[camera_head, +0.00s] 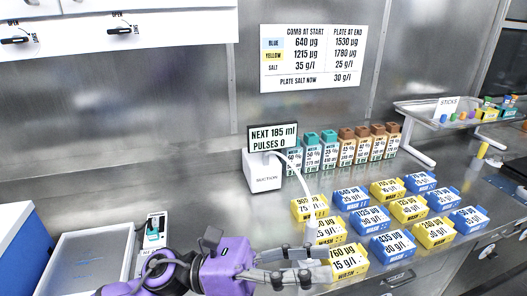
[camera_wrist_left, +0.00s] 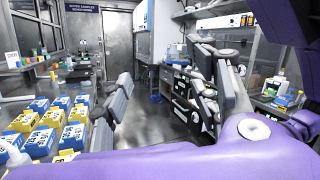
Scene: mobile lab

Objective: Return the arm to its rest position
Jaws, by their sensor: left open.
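My left arm (camera_head: 175,277) is purple and comes in low from the left in the head view. Its grey gripper (camera_head: 316,264) points right over the front of the counter. The fingers are apart with nothing visible between them. The fingertips overlap the left side of the nearest yellow wash box (camera_head: 350,264) in the picture; I cannot tell whether they touch. In the left wrist view the gripper (camera_wrist_left: 160,78) also shows as two spread grey fingers, with open floor behind them. My right gripper is not in view.
Yellow and blue wash boxes (camera_head: 388,245) stand in rows right of the gripper. A suction unit (camera_head: 262,172) with a white tube stands behind, beside teal and brown bottles (camera_head: 330,150). A white tray (camera_head: 92,262) and blue box (camera_head: 28,245) are left. Bare counter (camera_head: 190,195) lies at back left.

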